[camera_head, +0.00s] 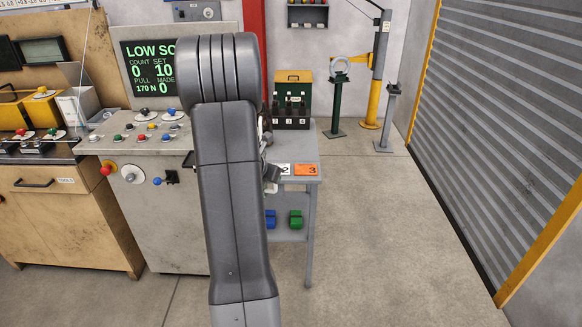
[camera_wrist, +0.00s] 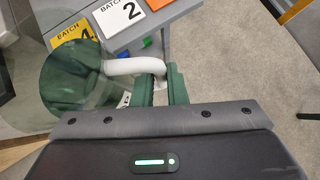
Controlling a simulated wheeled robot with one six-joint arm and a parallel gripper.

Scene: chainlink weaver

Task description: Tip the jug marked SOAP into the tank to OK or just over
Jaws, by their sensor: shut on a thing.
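In the wrist view a rounded, dark green and partly see-through vessel (camera_wrist: 72,75), which looks like the jug, has a white handle (camera_wrist: 135,67). My gripper (camera_wrist: 162,88) has green fingers closed on that handle. No SOAP mark can be read on the vessel from here. In the head view my own arm stands across the middle and hides the jug and most of my gripper. The tank cannot be made out in either view, nor can its OK mark.
A console (camera_head: 165,200) with buttons stands left, below a screen (camera_head: 148,68) reading "LOW SO", partly covered by my arm. A grey table (camera_head: 310,175) carries batch cards and dark bottles (camera_head: 290,115). Floor is clear at right, before the shutter (camera_head: 510,110).

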